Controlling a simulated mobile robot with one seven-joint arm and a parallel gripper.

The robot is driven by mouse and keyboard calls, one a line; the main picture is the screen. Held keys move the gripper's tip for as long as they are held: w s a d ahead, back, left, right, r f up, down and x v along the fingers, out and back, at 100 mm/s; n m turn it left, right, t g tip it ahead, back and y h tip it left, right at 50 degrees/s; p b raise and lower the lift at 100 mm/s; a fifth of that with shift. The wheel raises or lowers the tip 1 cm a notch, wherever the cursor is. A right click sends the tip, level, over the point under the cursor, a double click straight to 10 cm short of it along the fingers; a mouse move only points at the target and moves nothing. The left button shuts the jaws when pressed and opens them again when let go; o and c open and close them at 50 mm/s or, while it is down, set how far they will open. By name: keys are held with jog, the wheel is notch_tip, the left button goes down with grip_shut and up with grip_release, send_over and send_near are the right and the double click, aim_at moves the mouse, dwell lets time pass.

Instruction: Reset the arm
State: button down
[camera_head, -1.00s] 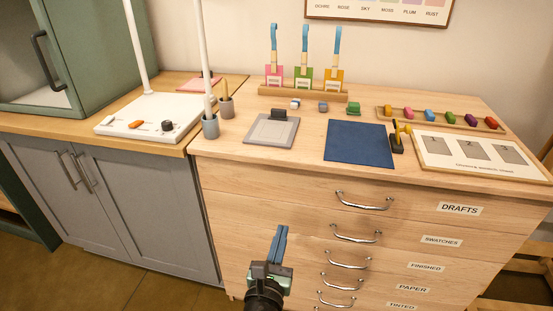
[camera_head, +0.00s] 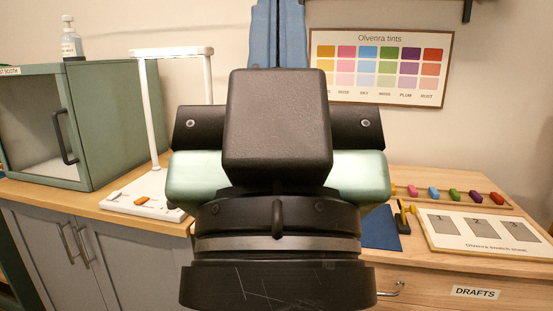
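My gripper (camera_head: 278,35) is raised close in front of the camera and fills the middle of the view. Its dark and pale green body hides the centre of the wooden drawer cabinet (camera_head: 440,270). Two blue fingers point upward at the top of the picture and run up to its edge. Only a thin line shows between them, and their tips are cut off or hard to make out. I cannot tell whether they are open or shut. I see nothing held between them.
A green booth (camera_head: 85,110) and a white stand (camera_head: 145,190) are on the left counter. On the right are a row of coloured blocks (camera_head: 455,194), a swatch mask board (camera_head: 480,232) and part of a blue mat (camera_head: 380,228). A tint chart (camera_head: 380,67) hangs behind.

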notch_tip(320, 180, up, 21)
jog(key=p, duration=2.1)
